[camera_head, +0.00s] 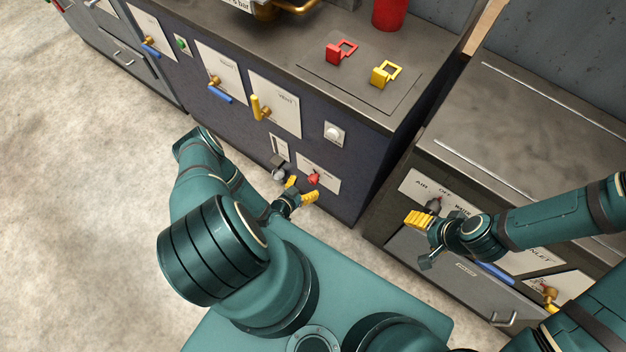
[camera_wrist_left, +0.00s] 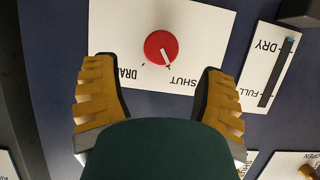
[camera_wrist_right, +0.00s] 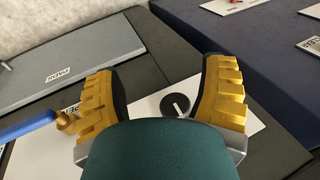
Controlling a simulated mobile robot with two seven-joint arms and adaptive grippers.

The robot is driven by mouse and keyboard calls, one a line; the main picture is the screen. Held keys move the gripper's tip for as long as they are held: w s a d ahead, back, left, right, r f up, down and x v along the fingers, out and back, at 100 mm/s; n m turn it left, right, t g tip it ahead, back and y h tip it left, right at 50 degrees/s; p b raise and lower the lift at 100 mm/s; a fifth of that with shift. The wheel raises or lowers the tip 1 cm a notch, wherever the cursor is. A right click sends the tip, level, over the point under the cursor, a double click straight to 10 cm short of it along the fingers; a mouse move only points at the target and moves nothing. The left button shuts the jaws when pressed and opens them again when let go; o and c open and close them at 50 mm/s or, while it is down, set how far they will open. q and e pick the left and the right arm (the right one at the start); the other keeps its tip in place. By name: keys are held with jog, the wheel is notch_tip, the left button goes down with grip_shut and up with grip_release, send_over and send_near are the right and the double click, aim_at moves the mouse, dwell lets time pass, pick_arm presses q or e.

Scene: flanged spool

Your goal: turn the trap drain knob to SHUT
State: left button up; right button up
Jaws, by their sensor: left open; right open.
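The trap drain knob (camera_wrist_left: 161,47) is a round red knob on a white plate (camera_wrist_left: 215,30) in the left wrist view. Its white pointer line points down and slightly right, toward the side of the upside-down word SHUT; DRAIN, partly covered by a finger, is at the left. The knob also shows in the head view (camera_head: 314,179), low on the dark blue cabinet. My left gripper (camera_head: 300,191) is open in front of it, its fingers (camera_wrist_left: 160,95) on either side with gaps. My right gripper (camera_head: 422,218) is open at a dark selector knob (camera_wrist_right: 175,105) on the right cabinet.
A gauge plate (camera_wrist_left: 269,68) marked DRY and FULL is beside the drain plate. A white knob (camera_head: 334,133) and a yellow-handled valve (camera_head: 260,107) sit above. Blue handles (camera_head: 493,272) are near my right gripper. Bare floor (camera_head: 80,240) lies left.

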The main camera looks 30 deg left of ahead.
aim_at(311, 181)
pick_arm(q)
jog(key=b+x, duration=0.1)
jog(key=x, duration=0.4)
jog(key=shift+w+f, duration=0.1)
jog(key=shift+w, duration=0.2)
jog(key=c, duration=1.2)
